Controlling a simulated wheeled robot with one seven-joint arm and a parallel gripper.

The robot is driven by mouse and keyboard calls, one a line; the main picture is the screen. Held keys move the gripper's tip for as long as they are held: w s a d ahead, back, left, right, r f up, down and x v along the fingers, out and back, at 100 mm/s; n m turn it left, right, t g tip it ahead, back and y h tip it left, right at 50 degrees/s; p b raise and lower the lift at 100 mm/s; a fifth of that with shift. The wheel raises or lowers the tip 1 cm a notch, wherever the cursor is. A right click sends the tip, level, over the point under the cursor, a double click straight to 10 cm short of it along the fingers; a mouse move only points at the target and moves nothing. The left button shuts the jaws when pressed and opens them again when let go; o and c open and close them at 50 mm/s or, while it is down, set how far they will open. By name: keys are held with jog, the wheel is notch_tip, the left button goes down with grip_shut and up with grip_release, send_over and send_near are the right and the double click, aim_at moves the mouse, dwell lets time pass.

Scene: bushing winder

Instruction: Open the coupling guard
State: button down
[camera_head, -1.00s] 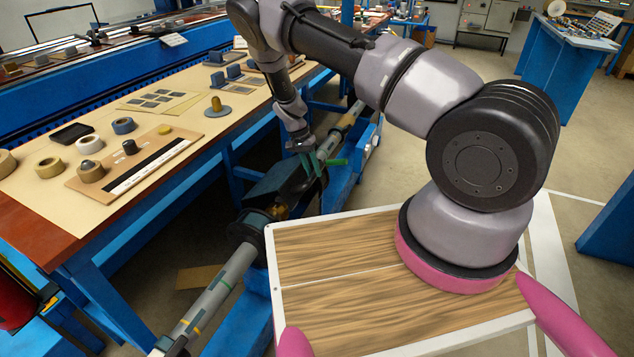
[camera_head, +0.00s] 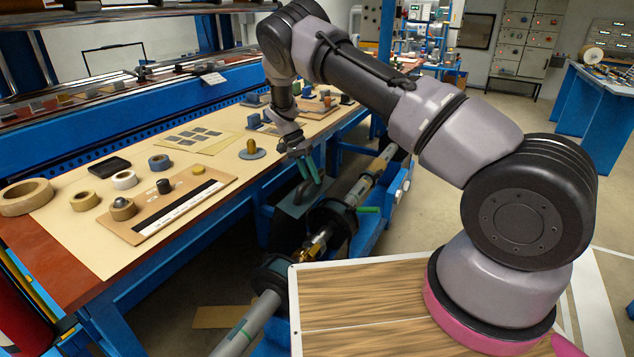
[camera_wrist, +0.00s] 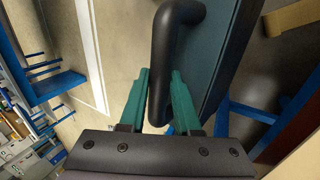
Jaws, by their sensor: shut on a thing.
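The coupling guard (camera_head: 293,208) is a dark cover beside the shaft line, swung up on the table side. The coupling (camera_head: 316,244) shows bare, with brass-coloured parts between dark round flanges. My gripper (camera_head: 310,176) is above the guard, its green fingers pointing down. In the wrist view, my gripper (camera_wrist: 162,85) is shut on the guard's black bent handle (camera_wrist: 176,18), with a finger on each side. The guard's dark flat face (camera_wrist: 222,45) is right of the handle there. My fingers hide part of the handle in the head view.
A long workbench (camera_head: 90,245) with tape rolls and small parts runs along the left, close to the guard. The grey shaft (camera_head: 245,325) runs along the blue frame. Floor to the right is open. A blue table (camera_head: 590,110) stands at the far right.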

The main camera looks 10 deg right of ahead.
jog(key=shift+w+a, duration=0.1)
jog(key=shift+a, duration=0.65)
jog(key=c, duration=0.6)
grip_release()
jog(key=shift+w+a, duration=0.1)
jog(key=shift+a, duration=0.05)
jog(key=shift+c, duration=0.2)
jog(key=shift+d, duration=0.35)
jog(key=v, duration=1)
jog(key=shift+r, duration=0.35)
jog(key=shift+w+a, duration=0.1)
jog(key=shift+a, duration=0.05)
